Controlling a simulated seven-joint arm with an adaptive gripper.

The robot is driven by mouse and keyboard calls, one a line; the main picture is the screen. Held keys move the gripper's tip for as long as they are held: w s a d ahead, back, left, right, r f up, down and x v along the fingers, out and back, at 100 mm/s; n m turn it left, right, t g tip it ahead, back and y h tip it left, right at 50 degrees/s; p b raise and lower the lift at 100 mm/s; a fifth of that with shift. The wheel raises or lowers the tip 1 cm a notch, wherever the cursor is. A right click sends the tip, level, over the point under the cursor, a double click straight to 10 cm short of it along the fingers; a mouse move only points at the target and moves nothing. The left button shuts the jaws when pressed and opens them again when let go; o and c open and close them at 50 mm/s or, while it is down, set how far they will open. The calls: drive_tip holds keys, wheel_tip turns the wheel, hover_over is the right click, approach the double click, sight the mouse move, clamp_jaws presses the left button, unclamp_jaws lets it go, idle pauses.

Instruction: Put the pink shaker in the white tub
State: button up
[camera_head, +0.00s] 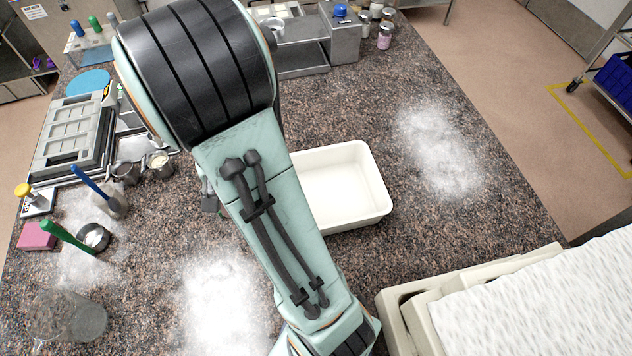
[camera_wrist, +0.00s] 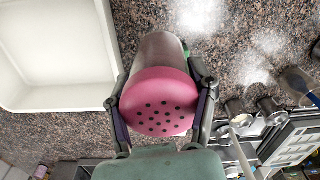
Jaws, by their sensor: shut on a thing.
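The pink shaker (camera_wrist: 160,102) shows in the wrist view, with a pink perforated top and a greyish body. My gripper (camera_wrist: 162,95) is shut on it, one finger on each side. The white tub (camera_head: 345,184) stands on the counter right of my arm in the head view, partly hidden by the arm. It looks empty where it shows. In the wrist view the tub (camera_wrist: 62,97) is at the left, beside the shaker and apart from it. I cannot tell how high the shaker is held.
Small metal cups (camera_head: 160,163), a pink block (camera_head: 37,236) and a clear glass (camera_head: 68,318) stand at the left. A pink-labelled jar (camera_head: 384,36) stands at the back. Beige trays with a white cloth (camera_head: 545,300) fill the front right. The counter right of the tub is clear, with white powder.

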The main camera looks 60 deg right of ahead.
drive_tip(key=s+d+m, duration=0.4)
drive_tip(key=d, duration=0.4)
drive_tip(key=m, duration=0.4)
hover_over(322, 200)
wheel_tip(322, 200, down, 9)
drive_tip(key=shift+r, duration=0.15)
drive_tip(key=shift+f, duration=0.25)
drive_tip(key=shift+f, duration=0.1)
drive_tip(key=o, duration=1.2)
